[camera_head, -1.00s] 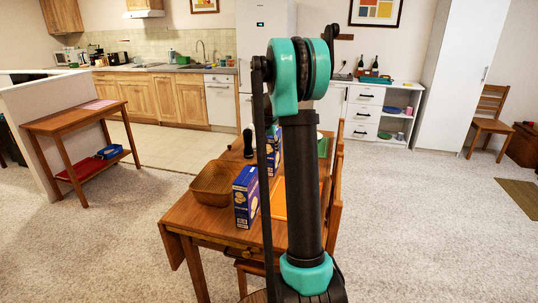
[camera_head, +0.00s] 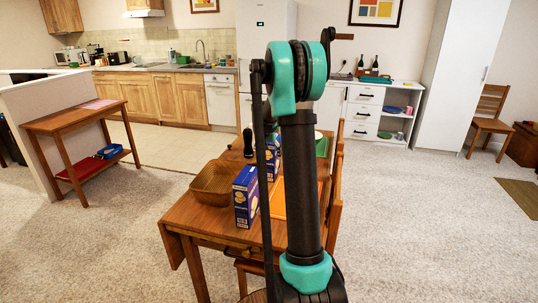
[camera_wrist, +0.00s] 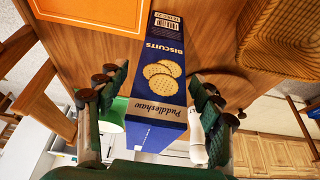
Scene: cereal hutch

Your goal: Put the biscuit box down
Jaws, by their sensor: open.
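A blue biscuit box (camera_head: 246,197) with pictured biscuits stands upright on the wooden table (camera_head: 191,222), beside a wicker basket (camera_head: 212,183). In the wrist view the biscuit box (camera_wrist: 165,66) lies between the spread fingers of my gripper (camera_wrist: 158,92). The fingers are open, one on each side, with visible gaps to the box. In the head view my gripper is not clearly seen, as my arm hides the area behind it.
Another blue box (camera_head: 272,156) stands farther back on the table. A dark bottle (camera_head: 248,143) stands near it. An orange mat (camera_head: 278,198) lies right of the biscuit box. Wooden chairs (camera_head: 335,200) line the table's right side.

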